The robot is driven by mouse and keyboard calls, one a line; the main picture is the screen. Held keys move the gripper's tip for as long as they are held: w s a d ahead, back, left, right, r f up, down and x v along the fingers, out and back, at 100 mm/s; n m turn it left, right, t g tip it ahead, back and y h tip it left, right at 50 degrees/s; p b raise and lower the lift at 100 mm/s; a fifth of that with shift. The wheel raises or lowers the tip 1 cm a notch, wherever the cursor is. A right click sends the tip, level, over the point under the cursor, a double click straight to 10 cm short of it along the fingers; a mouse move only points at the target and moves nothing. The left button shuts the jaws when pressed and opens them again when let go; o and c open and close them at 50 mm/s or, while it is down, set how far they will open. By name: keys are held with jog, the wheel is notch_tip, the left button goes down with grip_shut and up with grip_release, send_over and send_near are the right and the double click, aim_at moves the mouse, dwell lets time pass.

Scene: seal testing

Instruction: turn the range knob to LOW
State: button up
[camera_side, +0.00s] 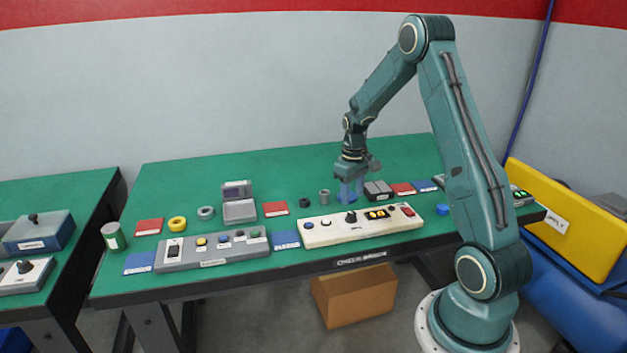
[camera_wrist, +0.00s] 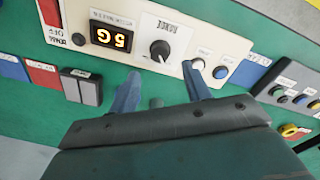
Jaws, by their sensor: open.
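The range knob (camera_wrist: 160,48) is a round black knob on the cream control panel (camera_wrist: 208,42), and the wrist view shows it upside down. The same knob (camera_side: 351,217) stands near the middle of the panel (camera_side: 320,235) in the side view. I cannot clearly read its setting. My gripper (camera_wrist: 161,82) is open, its two blue fingers spread with nothing held between them. In the side view my gripper (camera_side: 351,190) hangs behind the panel, with the fingers above the green table and apart from the knob.
The panel also has a lit display (camera_wrist: 111,38), a white button (camera_wrist: 198,64) and a blue button (camera_wrist: 221,72). A grey two-part block (camera_wrist: 83,88) lies beside the fingers. A grey cylinder (camera_side: 324,196) and a dark ring (camera_side: 305,202) stand behind the panel.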

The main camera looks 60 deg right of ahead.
aim_at(350, 214)
notch_tip(350, 214, up, 8)
jog(key=shift+a+f, duration=0.15)
jog(key=shift+f, duration=0.05)
dwell(0.3)
jog(key=s+a+r+n+t, duration=0.1)
jog(key=s+a+r, duration=0.1)
jog(key=a+r, duration=0.5)
jog(key=s+a+r+t, duration=0.2)
jog(key=a+r, duration=0.3)
jog(key=a, duration=0.4)
jog(key=s+a+r+n+t, duration=0.2)
jog(key=s+a, duration=1.1)
jog(key=shift+a+t, duration=0.15)
jog(key=shift+t, duration=0.25)
